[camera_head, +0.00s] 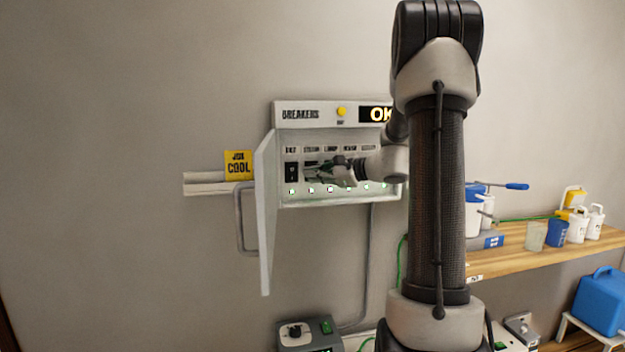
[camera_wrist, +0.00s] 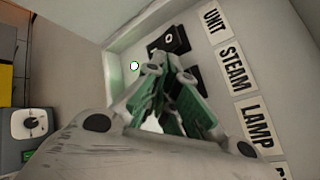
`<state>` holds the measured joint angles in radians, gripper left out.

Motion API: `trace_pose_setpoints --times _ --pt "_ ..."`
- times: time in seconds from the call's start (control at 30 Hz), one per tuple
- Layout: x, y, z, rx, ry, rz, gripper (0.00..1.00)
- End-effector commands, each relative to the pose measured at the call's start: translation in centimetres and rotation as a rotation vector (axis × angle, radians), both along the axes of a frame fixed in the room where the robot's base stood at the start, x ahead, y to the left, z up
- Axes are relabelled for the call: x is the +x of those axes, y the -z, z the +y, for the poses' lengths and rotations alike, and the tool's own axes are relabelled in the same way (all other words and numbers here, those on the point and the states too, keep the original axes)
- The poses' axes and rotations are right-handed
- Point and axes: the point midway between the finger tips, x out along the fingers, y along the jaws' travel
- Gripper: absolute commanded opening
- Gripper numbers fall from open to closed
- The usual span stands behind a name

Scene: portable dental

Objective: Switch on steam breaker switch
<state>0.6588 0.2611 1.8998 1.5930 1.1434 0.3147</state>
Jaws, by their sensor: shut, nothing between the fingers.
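The breaker box (camera_head: 335,113) hangs on the wall with its door (camera_head: 265,225) swung open to the left. Its display reads "OK". In the wrist view the labels UNIT (camera_wrist: 211,20), STEAM (camera_wrist: 233,68) and LAMP (camera_wrist: 257,124) run in a row. The black unit switch (camera_wrist: 172,38) shows beside its label. The black steam switch (camera_wrist: 197,78) is partly hidden by my gripper (camera_wrist: 172,73), which is shut with its fingertips at or close to that switch. Contact is unclear. In the head view my gripper (camera_head: 310,170) is inside the box, right of the unit switch (camera_head: 291,172).
Several small green lights (camera_head: 312,189) line the box's lower edge. The open door and its handle (camera_head: 243,220) stand out at left. A wooden shelf (camera_head: 520,252) with bottles is at right; a grey device (camera_head: 310,335) is below.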

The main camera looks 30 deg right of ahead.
Motion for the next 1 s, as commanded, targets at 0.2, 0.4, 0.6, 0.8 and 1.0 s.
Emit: trace_pose_setpoints --times 0.2,0.4,0.6,0.8,1.0 --pt "-1.0 -0.3 0.3 -0.001 0.001 -0.001 0.00" --pt "-1.4 -0.3 0.4 0.000 0.000 0.000 0.00" --pt "-1.4 -0.3 0.4 0.000 0.000 0.000 0.00" --pt "-2.9 -0.7 0.8 -0.001 0.001 -0.001 0.00" --pt "-4.8 -1.1 1.3 -0.001 0.000 0.000 0.00"
